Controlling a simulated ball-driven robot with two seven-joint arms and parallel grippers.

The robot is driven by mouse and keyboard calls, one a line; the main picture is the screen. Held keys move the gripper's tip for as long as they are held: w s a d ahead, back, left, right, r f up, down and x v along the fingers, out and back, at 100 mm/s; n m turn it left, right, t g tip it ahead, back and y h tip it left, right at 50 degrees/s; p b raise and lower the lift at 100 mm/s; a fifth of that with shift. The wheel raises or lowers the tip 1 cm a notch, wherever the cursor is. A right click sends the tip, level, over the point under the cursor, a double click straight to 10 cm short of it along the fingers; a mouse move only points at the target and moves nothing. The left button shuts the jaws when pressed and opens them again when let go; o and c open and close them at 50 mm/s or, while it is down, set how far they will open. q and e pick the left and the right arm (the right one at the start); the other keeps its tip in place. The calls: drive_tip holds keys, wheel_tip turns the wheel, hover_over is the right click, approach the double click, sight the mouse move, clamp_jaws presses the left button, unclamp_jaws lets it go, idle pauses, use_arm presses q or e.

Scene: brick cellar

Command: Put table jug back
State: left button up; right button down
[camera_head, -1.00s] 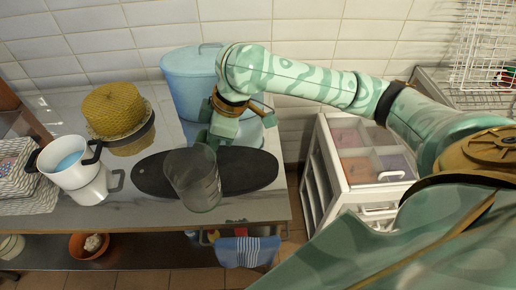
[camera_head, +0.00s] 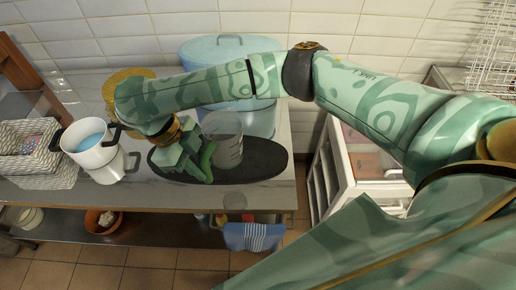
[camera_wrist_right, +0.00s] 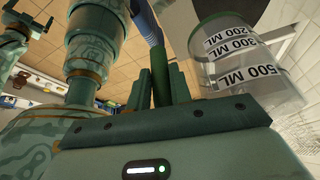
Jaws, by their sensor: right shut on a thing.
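The table jug (camera_head: 226,148) is a clear grey measuring jug above the dark oval mat (camera_head: 265,160) on the counter. In the right wrist view the jug (camera_wrist_right: 245,62) shows its "500 ML" and "200 ML" labels. I cannot tell whether the jug's base touches the mat. A green jaw-like part at the upper left of the right wrist view looks like my left gripper (camera_wrist_right: 28,32); its opening is unclear.
A white pot (camera_head: 88,155) with blue inside and wicker baskets (camera_head: 30,150) stand at the left. A yellow woven item (camera_head: 118,85) is partly behind my arm. A blue lidded container (camera_head: 262,118) is close behind the jug. A striped towel (camera_head: 255,237) hangs at the front.

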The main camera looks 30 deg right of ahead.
sight(233, 163)
drive_tip(key=d+f, duration=0.1)
drive_tip(key=d, duration=0.1)
drive_tip(key=w+d+f+b, duration=0.1)
drive_tip(key=d, duration=0.1)
drive_tip(key=d+f, duration=0.1)
drive_tip(key=d, duration=0.2)
drive_tip(key=shift+w+d+f, duration=0.1)
drive_tip(key=shift+w+f, duration=0.1)
drive_tip(key=shift+f, duration=0.15)
drive_tip(key=d+f+b, duration=0.2)
drive_tip(key=f, duration=0.1)
drive_tip(key=d+f+b, duration=0.1)
drive_tip(key=d+f, duration=0.1)
drive_tip(key=f, duration=0.1)
drive_tip(key=w+d+f+b, duration=0.1)
drive_tip(key=d+f+b, duration=0.1)
drive_tip(key=f, duration=0.1)
drive_tip(key=shift+w+f+b, duration=0.1)
drive_tip(key=shift+f+b, duration=0.15)
drive_tip(key=shift+b, duration=0.05)
drive_tip(key=shift+r, duration=0.2)
drive_tip(key=c, duration=1.3)
unclamp_jaws()
drive_tip(key=shift+f, duration=0.1)
drive_tip(key=shift+o, duration=0.2)
drive_tip(key=p+v, duration=0.4)
drive_tip(key=v, duration=0.7)
drive_tip(key=shift+w+a+r+p, duration=0.2)
drive_tip(key=shift+r+p, duration=0.15)
drive_tip(key=shift+r, duration=0.25)
